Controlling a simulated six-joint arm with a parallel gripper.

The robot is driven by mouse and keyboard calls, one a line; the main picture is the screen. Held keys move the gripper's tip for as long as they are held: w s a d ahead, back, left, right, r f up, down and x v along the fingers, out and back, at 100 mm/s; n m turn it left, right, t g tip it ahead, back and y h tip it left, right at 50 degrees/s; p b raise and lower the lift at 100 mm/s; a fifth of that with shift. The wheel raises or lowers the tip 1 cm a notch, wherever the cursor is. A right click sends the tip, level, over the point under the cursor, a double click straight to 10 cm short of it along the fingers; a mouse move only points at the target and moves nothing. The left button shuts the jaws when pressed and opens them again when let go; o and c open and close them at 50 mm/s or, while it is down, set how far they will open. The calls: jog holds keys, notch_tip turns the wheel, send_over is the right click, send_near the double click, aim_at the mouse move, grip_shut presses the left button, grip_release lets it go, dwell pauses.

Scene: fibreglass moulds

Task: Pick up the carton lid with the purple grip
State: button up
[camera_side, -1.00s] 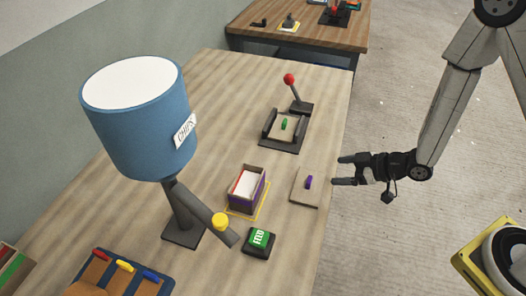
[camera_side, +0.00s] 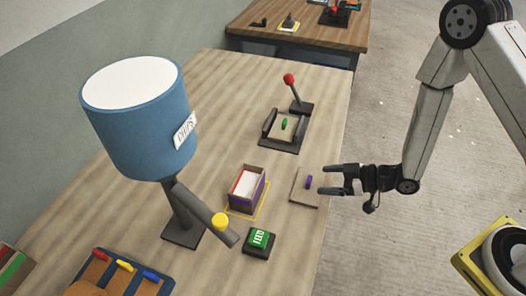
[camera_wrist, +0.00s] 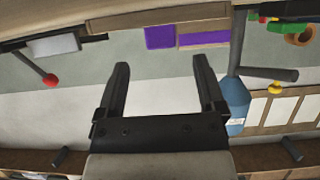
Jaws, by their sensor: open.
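The carton lid (camera_side: 299,196) is a flat tan square lying on the table near its right edge. Its purple grip (camera_side: 309,182) stands up in the middle; I take the purple block (camera_wrist: 160,37) at the top of the wrist view for it. My gripper (camera_side: 321,179) is open and empty, its fingers level and pointing left toward the grip. In the side view the fingertips are just right of the grip. In the wrist view the grip appears beyond and between the fingertips (camera_wrist: 160,61). No contact shows.
An open carton with a purple side (camera_side: 247,190) stands left of the lid in a yellow outline. A green button (camera_side: 259,238) is in front. A stand with a green-gripped lid (camera_side: 282,128) and a red-knobbed lever (camera_side: 290,79) are behind. A blue chips hopper (camera_side: 140,125) stands left.

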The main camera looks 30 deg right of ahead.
aim_at(311, 179)
jog(key=shift+x, duration=2.65)
jog(key=shift+c, duration=0.2)
grip_shut()
jog(key=shift+r, duration=0.1)
jog(key=shift+r, duration=4.9)
